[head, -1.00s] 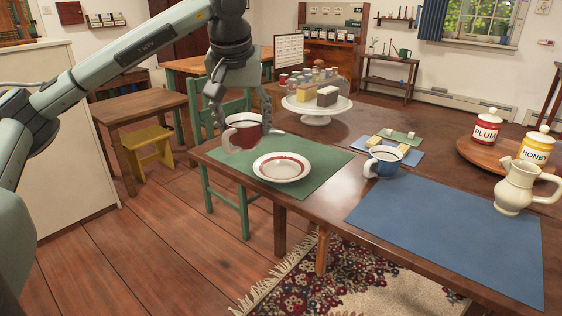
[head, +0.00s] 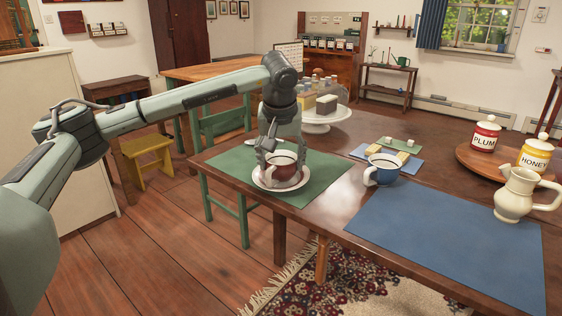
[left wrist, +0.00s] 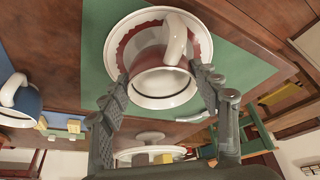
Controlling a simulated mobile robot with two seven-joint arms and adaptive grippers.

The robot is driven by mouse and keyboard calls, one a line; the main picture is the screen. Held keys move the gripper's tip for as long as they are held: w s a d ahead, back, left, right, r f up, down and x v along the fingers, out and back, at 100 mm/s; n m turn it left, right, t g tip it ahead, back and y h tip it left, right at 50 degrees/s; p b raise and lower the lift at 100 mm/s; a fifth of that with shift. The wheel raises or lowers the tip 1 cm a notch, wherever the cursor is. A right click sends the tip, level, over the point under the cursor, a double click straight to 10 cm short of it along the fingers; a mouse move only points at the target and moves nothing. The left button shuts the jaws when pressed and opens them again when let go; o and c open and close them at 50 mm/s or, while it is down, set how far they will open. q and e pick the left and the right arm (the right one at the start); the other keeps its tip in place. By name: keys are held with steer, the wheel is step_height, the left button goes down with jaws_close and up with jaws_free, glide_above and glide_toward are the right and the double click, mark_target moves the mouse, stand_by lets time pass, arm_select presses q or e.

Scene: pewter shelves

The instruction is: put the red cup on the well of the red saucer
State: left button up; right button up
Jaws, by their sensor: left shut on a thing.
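The red cup (head: 281,175), white inside, is upright over the middle of the red saucer (head: 260,183), a white plate with a red ring. My left gripper (head: 282,158) reaches down from above and is shut on the cup, a finger on either side. In the left wrist view the cup (left wrist: 150,60) sits between the fingers (left wrist: 162,82), its handle toward the top, with the saucer (left wrist: 118,38) behind it. The cup looks inside the saucer's ring. Whether its base touches the well is hidden. My right gripper is not in view.
The saucer lies on a green mat (head: 325,172). A blue cup (head: 383,170) stands to the right, behind a blue mat (head: 450,232). A cake stand (head: 318,118) is behind the gripper. A cream pitcher (head: 514,195) and jars stand at the right.

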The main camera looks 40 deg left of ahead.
arm_select(q)
steer(key=o, duration=1.3)
steer(key=shift+f, duration=0.1)
steer(key=shift+s+r, duration=0.1)
steer(key=shift+r, duration=0.2)
steer(key=v, duration=1.1)
steer(key=shift+d+r+p, duration=0.1)
steer(key=shift+r+p, duration=0.1)
steer(key=shift+p, duration=0.2)
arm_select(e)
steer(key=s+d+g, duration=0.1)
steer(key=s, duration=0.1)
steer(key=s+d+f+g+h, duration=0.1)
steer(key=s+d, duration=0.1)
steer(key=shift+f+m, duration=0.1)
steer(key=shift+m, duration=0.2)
